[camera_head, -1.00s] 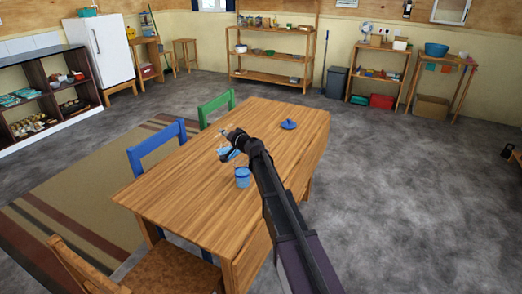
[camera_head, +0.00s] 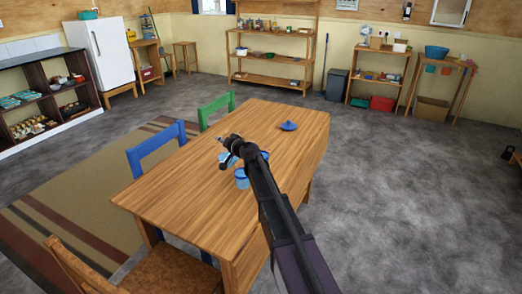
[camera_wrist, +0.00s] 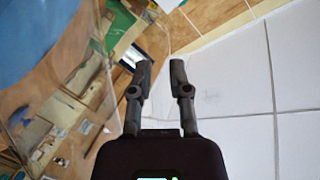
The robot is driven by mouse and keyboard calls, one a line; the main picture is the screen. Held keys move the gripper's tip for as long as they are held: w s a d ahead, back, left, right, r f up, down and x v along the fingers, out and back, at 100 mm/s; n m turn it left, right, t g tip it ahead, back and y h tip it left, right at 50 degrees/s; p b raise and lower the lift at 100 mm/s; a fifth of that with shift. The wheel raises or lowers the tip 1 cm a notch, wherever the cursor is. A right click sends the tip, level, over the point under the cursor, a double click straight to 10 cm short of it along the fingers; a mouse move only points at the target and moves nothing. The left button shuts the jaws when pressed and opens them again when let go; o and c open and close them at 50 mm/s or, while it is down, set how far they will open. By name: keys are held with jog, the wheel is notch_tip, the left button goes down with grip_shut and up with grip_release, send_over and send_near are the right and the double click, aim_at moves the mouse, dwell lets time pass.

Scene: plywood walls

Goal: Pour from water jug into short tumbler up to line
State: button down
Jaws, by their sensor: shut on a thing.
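My gripper (camera_head: 226,144) is above the wooden table (camera_head: 180,190). In the wrist view its two fingers (camera_wrist: 161,68) stand a small gap apart, shut on the water jug, whose gripped part is hard to make out. The jug (camera_head: 225,158) shows as a light blue patch below the gripper, mostly hidden by it. In the wrist view a large see-through blue surface (camera_wrist: 45,40), apparently the jug with water, fills the upper left. A short blue tumbler (camera_head: 242,180) stands on the table just in front of the jug. Its line and water level are too small to tell.
A blue lid-like object (camera_head: 289,125) lies at the table's far right. Another bit of blue (camera_head: 264,156) shows beside my arm. A blue chair (camera_head: 158,148), a green chair (camera_head: 216,108) and a wooden chair (camera_head: 85,265) stand around the table. The table's near left is clear.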

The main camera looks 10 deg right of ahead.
jog(key=shift+a, duration=0.1)
jog(key=shift+s+a+f+n+g+h+b, duration=0.15)
jog(key=shift+a+f+n+h+b, duration=0.25)
jog(key=shift+a+f+n+h, duration=0.55)
jog(key=shift+s+a+f+n+g+h+b, duration=0.2)
jog(key=shift+a+f+n+h+b, duration=0.3)
jog(key=shift+a+f+n, duration=0.7)
jog(key=shift+s+a+f+n+g+h+b, duration=0.15)
jog(key=shift+a+f+n+h+b, duration=0.2)
jog(key=shift+a+f+n+h, duration=0.7)
jog(key=shift+d+f+y, duration=0.1)
jog(key=shift+f+y, duration=0.1)
jog(key=shift+y, duration=0.1)
notch_tip(320, 180, up, 7)
jog(key=p, duration=0.7)
jog(key=shift+r, duration=0.15)
notch_tip(320, 180, up, 11)
jog(key=p, duration=1.1)
